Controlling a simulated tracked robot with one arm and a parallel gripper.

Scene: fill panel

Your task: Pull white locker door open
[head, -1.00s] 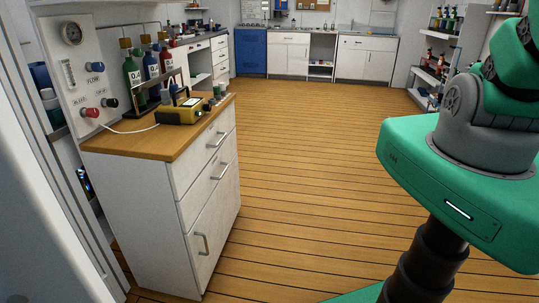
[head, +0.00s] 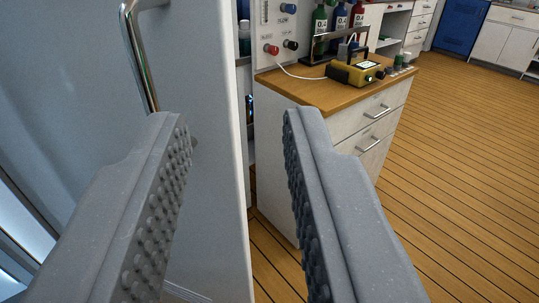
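The white locker door (head: 205,120) fills the left of the view, and its right edge stands upright beside the counter cabinet. A curved chrome bar handle (head: 139,55) is mounted on it at the upper left. The handle's lower end is partly hidden behind my left finger. My gripper (head: 235,125) is open, with its two grey studded fingers wide apart and nothing between them. The left finger overlaps the door and handle in the picture; I cannot tell whether it touches. The right finger is in front of the counter cabinet.
A white counter cabinet (head: 340,130) with a wooden top stands just right of the door. It carries a yellow device (head: 355,72), gas bottles and a panel with knobs (head: 275,30). Open wooden floor (head: 470,150) lies to the right. A blue cabinet (head: 460,25) stands far back.

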